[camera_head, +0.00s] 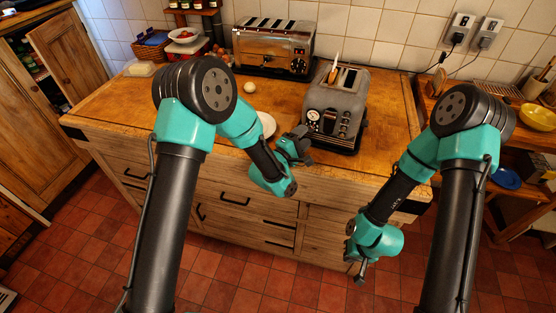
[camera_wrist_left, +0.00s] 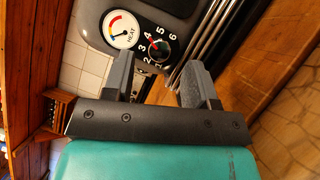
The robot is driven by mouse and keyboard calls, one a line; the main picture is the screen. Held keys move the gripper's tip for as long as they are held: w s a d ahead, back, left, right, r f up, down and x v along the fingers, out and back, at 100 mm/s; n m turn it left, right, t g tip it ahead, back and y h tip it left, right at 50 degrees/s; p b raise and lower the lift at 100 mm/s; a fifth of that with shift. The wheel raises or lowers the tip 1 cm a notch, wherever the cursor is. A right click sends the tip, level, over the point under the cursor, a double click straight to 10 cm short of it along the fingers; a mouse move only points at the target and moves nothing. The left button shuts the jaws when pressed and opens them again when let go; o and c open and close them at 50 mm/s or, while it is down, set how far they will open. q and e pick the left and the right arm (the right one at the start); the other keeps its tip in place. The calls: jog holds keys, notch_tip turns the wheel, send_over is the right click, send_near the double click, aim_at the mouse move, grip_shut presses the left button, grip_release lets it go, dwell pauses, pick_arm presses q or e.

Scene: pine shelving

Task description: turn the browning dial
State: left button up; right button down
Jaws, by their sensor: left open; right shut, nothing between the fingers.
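The grey toaster (camera_head: 347,100) stands near the counter's front edge, with a round white heat gauge on its front. In the left wrist view, the black browning dial (camera_wrist_left: 159,50) sits beside the heat gauge (camera_wrist_left: 121,30), ringed by numbers. Its red mark points near the 4. My left gripper (camera_head: 303,143) is open at the toaster's front left. In its wrist view the fingers (camera_wrist_left: 159,78) are apart, with the dial seen in line with the gap. I cannot tell whether they touch it. My right gripper (camera_head: 360,274) is shut and empty, low in front of the cabinet.
A larger chrome toaster (camera_head: 273,48) stands at the back against the tiled wall. A small pale round object (camera_head: 249,87) lies on the wooden counter (camera_head: 205,62). A white plate (camera_head: 267,124) is partly hidden behind my left arm. Sockets with cables (camera_head: 455,37) are on the right wall.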

pick_arm(q)
jog(key=v, duration=1.5)
jog(key=s+a+f+m+g+y, duration=0.2)
jog(key=a+f+m+g+y, duration=0.15)
jog(key=a+f, duration=0.35)
jog(key=s+a+f+m+g+y, duration=0.3)
jog(key=a+f+y, duration=0.1)
jog(key=f, duration=0.5)
jog(key=s+a+f+m+g+y, duration=0.1)
jog(key=s+a+f+m+g, duration=0.1)
jog(key=s, duration=0.4)
jog(key=s+a+f+m+g+y, duration=0.1)
jog(key=s+a+f+m+g, duration=0.1)
jog(key=s+a+f+g, duration=0.3)
jog(key=shift+s+a+g, duration=0.35)
jog(key=shift+s, duration=0.65)
